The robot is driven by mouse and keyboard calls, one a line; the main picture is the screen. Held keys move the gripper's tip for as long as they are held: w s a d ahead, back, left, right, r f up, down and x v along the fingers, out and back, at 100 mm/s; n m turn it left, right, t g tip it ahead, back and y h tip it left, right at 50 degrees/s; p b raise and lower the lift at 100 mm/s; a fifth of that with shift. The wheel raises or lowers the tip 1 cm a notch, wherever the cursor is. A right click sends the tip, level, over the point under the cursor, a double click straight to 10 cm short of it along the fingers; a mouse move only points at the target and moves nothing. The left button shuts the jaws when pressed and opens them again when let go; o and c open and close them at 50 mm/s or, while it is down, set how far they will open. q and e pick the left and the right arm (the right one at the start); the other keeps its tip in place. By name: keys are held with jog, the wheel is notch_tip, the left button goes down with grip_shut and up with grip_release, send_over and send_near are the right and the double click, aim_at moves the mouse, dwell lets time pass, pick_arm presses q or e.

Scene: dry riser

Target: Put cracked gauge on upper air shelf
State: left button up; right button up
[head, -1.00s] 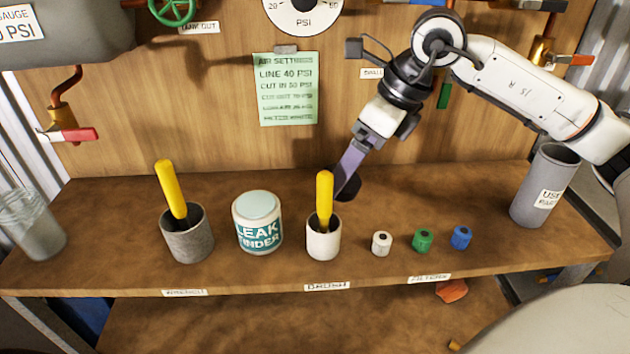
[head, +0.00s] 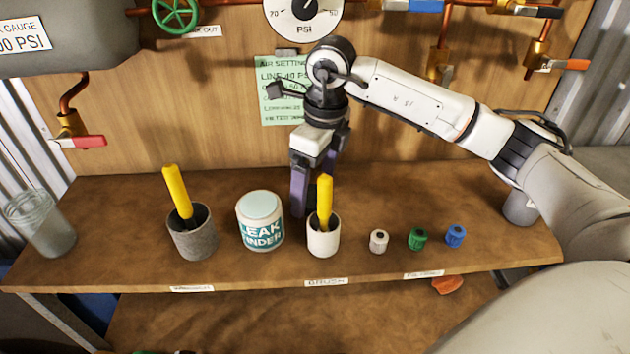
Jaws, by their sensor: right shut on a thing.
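My right gripper (head: 314,204) points down just above or at the wooden upper shelf (head: 430,200), behind the white cup and right of the leak finder tub. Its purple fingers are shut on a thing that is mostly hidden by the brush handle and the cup. I take it for the cracked gauge, since a dark round thing showed at the fingertips before; its face and crack are not visible. Whether it touches the shelf I cannot tell. My left gripper is not in view.
Along the shelf stand a glass jar (head: 40,225), a grey cup (head: 192,238), a leak finder tub (head: 260,228), a white cup (head: 323,240) with a yellow-handled brush (head: 324,195), and white, green and blue filters (head: 418,238). A lower shelf (head: 250,320) lies beneath. Bare shelf lies behind the filters.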

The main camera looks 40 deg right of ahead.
jog(key=shift+f, duration=0.8)
jog(key=shift+f, duration=0.15)
jog(key=o, duration=1.2)
notch_tip(320, 180, up, 12)
jog(key=s, duration=0.1)
jog(key=shift+s+d, duration=0.2)
jog(key=shift+d, duration=0.15)
